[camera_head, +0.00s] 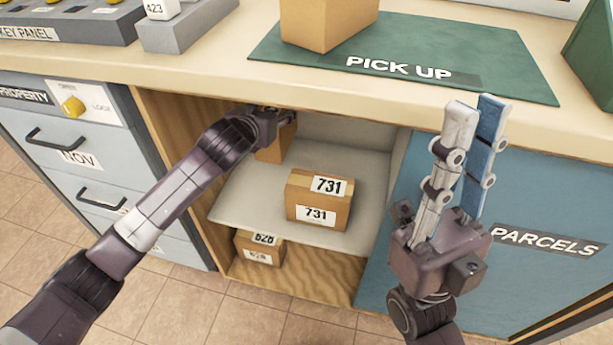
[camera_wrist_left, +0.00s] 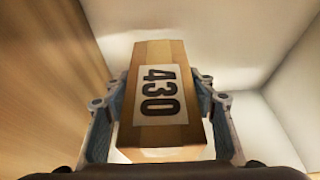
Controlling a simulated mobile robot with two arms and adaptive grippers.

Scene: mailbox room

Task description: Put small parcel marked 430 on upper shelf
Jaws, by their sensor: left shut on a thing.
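The small parcel marked 430 (camera_wrist_left: 158,95) is between the fingers of my left gripper (camera_wrist_left: 162,112), label facing the wrist camera. In the head view my left gripper (camera_head: 276,118) reaches under the counter top, and part of the brown parcel (camera_head: 272,150) shows below it. The parcel is inside the cubby, above the left rear part of the upper shelf (camera_head: 245,195); I cannot tell whether it touches the shelf.
A parcel marked 731 (camera_head: 318,199) stands on the upper shelf, right of the held one. A parcel marked 628 (camera_head: 259,248) sits on the lower level. The cubby's wooden wall (camera_head: 175,125) is close on the left. A box stands on the green pick-up mat (camera_head: 510,70).

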